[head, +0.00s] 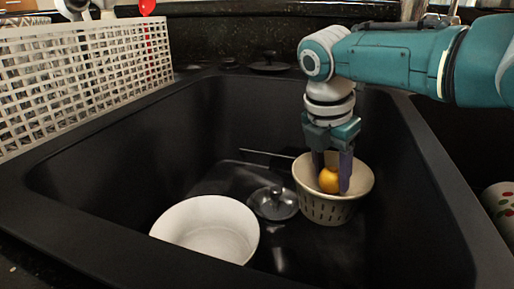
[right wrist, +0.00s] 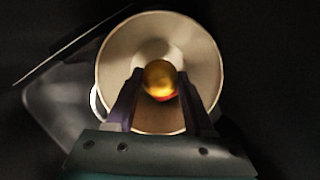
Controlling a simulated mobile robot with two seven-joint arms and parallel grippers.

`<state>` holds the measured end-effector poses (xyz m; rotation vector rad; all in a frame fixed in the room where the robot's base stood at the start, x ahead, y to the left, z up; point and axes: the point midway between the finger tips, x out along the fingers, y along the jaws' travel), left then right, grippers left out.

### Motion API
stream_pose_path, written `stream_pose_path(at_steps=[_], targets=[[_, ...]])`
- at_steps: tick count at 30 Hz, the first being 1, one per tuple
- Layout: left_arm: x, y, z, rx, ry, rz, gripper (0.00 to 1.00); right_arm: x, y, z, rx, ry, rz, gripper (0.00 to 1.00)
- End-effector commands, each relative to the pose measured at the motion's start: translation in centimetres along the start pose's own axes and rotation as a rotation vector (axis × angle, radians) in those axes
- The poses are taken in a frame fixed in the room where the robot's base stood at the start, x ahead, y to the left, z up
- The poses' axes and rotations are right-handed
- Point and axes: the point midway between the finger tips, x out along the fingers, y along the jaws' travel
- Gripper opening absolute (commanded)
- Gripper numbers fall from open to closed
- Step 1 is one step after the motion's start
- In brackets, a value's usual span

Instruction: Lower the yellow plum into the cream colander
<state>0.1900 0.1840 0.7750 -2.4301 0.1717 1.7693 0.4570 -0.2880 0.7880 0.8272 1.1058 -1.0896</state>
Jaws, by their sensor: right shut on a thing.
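The yellow plum (head: 329,180) is between the fingers of my right gripper (head: 332,178), inside the mouth of the cream colander (head: 327,210). The colander stands upright on the floor of the black sink. In the right wrist view the plum (right wrist: 160,78) sits between the two dark fingertips (right wrist: 160,88), with the round colander (right wrist: 117,55) around it. A small red patch shows at the plum's lower edge there. I cannot tell whether the plum touches the colander's bottom. My left gripper is not in view.
A white bowl (head: 208,228) stands in the sink left of the colander. A round lid-like piece (head: 273,203) lies between them. A white lattice basket (head: 85,85) stands at the sink's left rim. The sink floor at back left is free.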

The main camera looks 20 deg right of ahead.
Motion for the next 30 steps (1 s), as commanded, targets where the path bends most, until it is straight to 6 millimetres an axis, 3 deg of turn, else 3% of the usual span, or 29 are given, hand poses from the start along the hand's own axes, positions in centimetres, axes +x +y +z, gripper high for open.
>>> stream_pose_path(at_steps=[10,11,12,20,30], targets=[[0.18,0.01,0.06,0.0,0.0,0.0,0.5,0.22,0.0,-0.07,0.0,0.0,0.0,0.0],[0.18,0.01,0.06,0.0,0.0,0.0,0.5,0.22,0.0,-0.07,0.0,0.0,0.0,0.54],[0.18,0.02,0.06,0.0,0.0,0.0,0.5,0.22,0.0,-0.07,0.0,0.0,0.0,0.58],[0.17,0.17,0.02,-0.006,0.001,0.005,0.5,0.22,0.0,-0.07,0.0,0.0,0.0,0.88],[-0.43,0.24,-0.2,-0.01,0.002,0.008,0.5,-0.63,0.03,0.0,0.0,0.0,0.001,0.88]])
